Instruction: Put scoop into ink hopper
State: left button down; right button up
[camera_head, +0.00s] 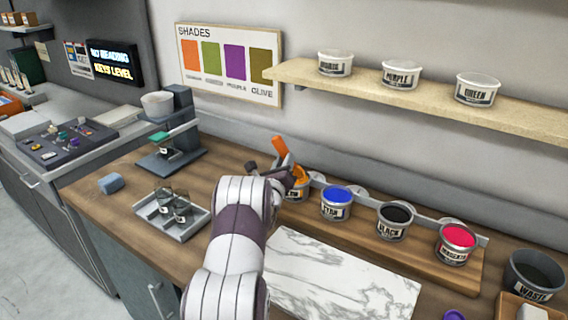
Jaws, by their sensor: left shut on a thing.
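My left gripper (284,172) is over the leftmost ink tub (300,195) in the row on the counter, shut on an orange scoop (280,147). The scoop's handle sticks up, tilted, above the fingers. My arm and gripper hide part of the tub, and I cannot tell whether the scoop's lower end is inside it. A grey-green machine (183,112) with a whitish cup-shaped hopper (157,103) on its upper left stands at the back left of the counter, apart from the gripper. My right gripper is not in view.
Blue (336,203), black (394,220) and magenta (456,243) tubs continue the row to the right, before a waste bin (534,275). A marble slab (345,285) lies in front. A metal tray (173,214) with small containers and a blue-grey block (111,183) are at left.

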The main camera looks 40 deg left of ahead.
aim_at(278, 143)
pick_arm(q)
notch_tip(278, 143, up, 7)
jog(key=p, duration=0.1)
jog(key=shift+p, duration=0.3)
dwell(0.4)
